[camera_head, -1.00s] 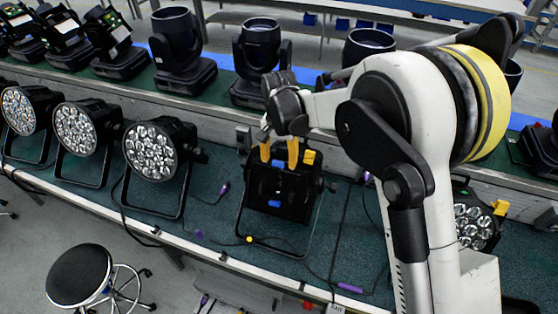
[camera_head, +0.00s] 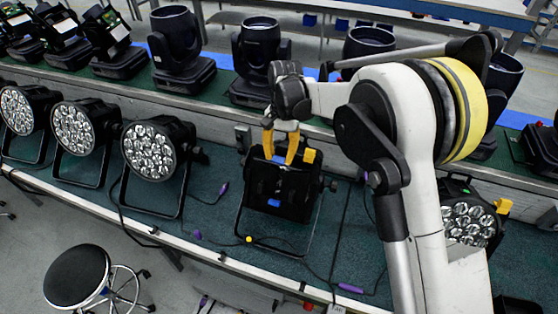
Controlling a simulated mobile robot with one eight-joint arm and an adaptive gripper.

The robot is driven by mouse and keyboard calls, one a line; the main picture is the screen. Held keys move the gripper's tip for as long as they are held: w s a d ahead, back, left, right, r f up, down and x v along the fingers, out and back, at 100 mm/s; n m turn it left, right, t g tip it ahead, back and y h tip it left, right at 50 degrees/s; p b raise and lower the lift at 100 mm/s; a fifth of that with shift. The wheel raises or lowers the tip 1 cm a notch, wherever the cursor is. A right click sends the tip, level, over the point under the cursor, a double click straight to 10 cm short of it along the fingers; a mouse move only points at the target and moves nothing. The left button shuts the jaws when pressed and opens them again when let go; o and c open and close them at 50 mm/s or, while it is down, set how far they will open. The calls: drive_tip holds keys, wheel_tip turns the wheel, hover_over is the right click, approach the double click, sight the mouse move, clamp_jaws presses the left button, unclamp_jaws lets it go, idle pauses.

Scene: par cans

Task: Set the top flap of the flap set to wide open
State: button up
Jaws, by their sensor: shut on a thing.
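The flap set (camera_head: 283,188) is a black square-fronted unit on the green bench top, in the middle of the head camera view. It has a blue patch low on its front and a yellow piece at its upper right. My gripper (camera_head: 279,159) has two yellow fingers and reaches down to the unit's top edge from above. Its fingers stand apart across the top flap (camera_head: 279,162) and are shut on it. The fingers partly hide the flap, and its exact angle is hard to tell.
Several round-faced lamps (camera_head: 150,152) stand in a row to the left. Another lamp (camera_head: 468,222) is at the right, behind my arm. Dark moving-head lights (camera_head: 262,60) line the bench behind. Cables and purple connectors (camera_head: 350,288) lie on the bench. A round black stool (camera_head: 77,277) is in front.

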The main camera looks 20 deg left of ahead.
drive_tip(key=o, duration=1.2)
drive_tip(key=shift+r, duration=0.1)
wheel_tip(320, 180, up, 12)
drive_tip(key=w, duration=0.2)
drive_tip(key=shift+d, duration=0.1)
drive_tip(key=shift+d, duration=0.1)
